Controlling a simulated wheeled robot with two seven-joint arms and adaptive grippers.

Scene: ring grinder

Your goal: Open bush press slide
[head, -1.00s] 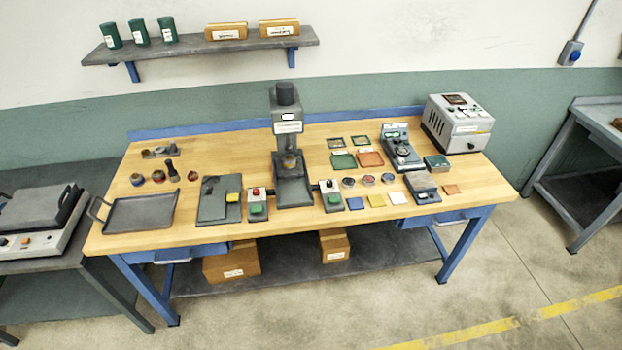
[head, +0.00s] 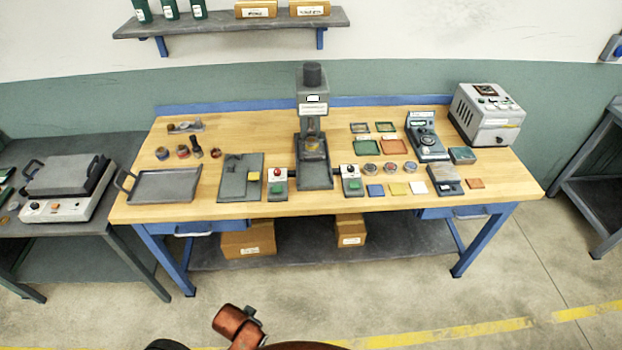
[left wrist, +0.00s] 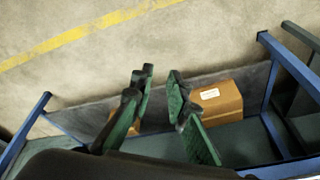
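The grey bush press (head: 312,125) stands upright near the middle of the wooden workbench, with a dark cylinder on top and a dark base plate reaching to the front. A brassy round piece (head: 312,144) sits low inside it. I cannot tell the slide's position from here. My left gripper (left wrist: 161,82) shows in the left wrist view, its green-padded fingers apart and nothing between them. It is in front of the bench, with the floor and lower shelf behind it, away from the press. Neither gripper shows in the head view.
Button boxes (head: 277,183) (head: 352,180) flank the press. A dark plate fixture (head: 232,185) and grey tray (head: 166,187) lie left. Colored squares, round pieces and a grey machine (head: 487,114) are on the right. The floor before the bench is clear.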

